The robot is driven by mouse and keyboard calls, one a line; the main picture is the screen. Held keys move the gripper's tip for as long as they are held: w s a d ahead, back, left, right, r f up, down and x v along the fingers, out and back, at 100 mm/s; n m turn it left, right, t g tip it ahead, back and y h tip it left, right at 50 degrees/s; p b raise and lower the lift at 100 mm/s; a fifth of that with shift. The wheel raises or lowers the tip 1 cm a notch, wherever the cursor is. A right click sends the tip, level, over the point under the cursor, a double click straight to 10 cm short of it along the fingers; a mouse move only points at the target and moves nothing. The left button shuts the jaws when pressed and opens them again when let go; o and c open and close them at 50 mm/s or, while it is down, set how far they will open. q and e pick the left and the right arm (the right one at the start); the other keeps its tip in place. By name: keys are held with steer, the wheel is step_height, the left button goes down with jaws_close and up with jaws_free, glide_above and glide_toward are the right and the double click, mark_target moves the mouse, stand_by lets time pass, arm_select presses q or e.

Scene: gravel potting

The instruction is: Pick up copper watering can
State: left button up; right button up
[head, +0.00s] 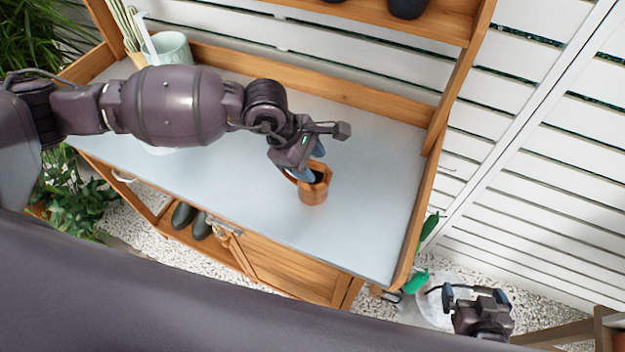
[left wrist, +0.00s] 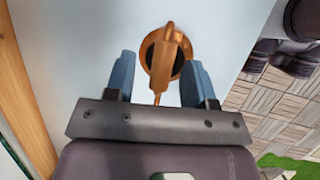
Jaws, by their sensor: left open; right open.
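The copper watering can (head: 314,190) stands upright on the grey bench top, right of its middle. It also shows in the left wrist view (left wrist: 164,60), seen from above, with its handle between my left gripper's blue fingers. My left gripper (head: 312,162) is open at the can, with a finger on either side of the handle and gaps visible. Part of the can is hidden behind the fingers in the head view. My right gripper (head: 477,295) is open and empty, off the bench at the lower right.
The potting bench (head: 230,195) has a raised wooden back edge and a right side post (head: 420,200). A pale green pot (head: 174,48) stands at the back left. Dark boots (head: 192,221) sit on the lower shelf. The bench top right of the can is clear.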

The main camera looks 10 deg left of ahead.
arm_select(q)
steer(key=shift+d+f, duration=0.15)
steer(key=shift+f, duration=0.25)
jaws_close()
arm_select(e)
steer(key=shift+w+a+r, duration=0.1)
steer(key=shift+w+r, duration=0.15)
steer(key=shift+w, duration=0.2)
steer(key=shift+s, duration=0.1)
arm_select(q)
steer(key=shift+w+r, duration=0.1)
steer(key=shift+r, duration=0.4)
step_height(320, 180, up, 19)
steer(key=b, duration=0.1)
arm_select(e)
steer(key=shift+s+f, duration=0.2)
steer(key=shift+f, duration=0.6)
